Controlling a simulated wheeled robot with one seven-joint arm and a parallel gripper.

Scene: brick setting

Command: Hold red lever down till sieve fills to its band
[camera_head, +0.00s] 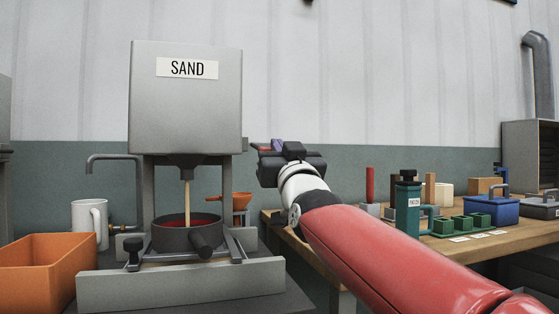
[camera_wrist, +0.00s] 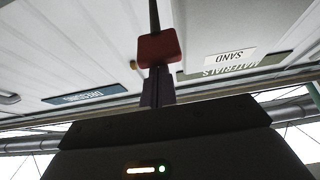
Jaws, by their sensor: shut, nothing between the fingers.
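The grey hopper (camera_head: 186,105) labelled SAND stands at the left. A thin tan stream of sand (camera_head: 187,195) runs from its spout into the dark round sieve (camera_head: 187,238). A red band (camera_head: 187,220) shows on the sieve's inner wall; the sand level inside is hidden by the rim. The red lever's knob (camera_wrist: 158,48) appears at the tips of my gripper (camera_wrist: 155,85) in the wrist view. The fingers are shut with nothing between them and seem to touch the knob. In the head view my gripper (camera_head: 277,146) is right of the hopper, and little of the lever shows.
An orange bin (camera_head: 45,268) and white mug (camera_head: 88,222) stand left of the sieve. An orange funnel (camera_head: 241,198) is behind it. The wooden bench (camera_head: 480,243) at right holds a green bottle (camera_head: 407,205), green blocks, a blue box (camera_head: 490,210) and other items.

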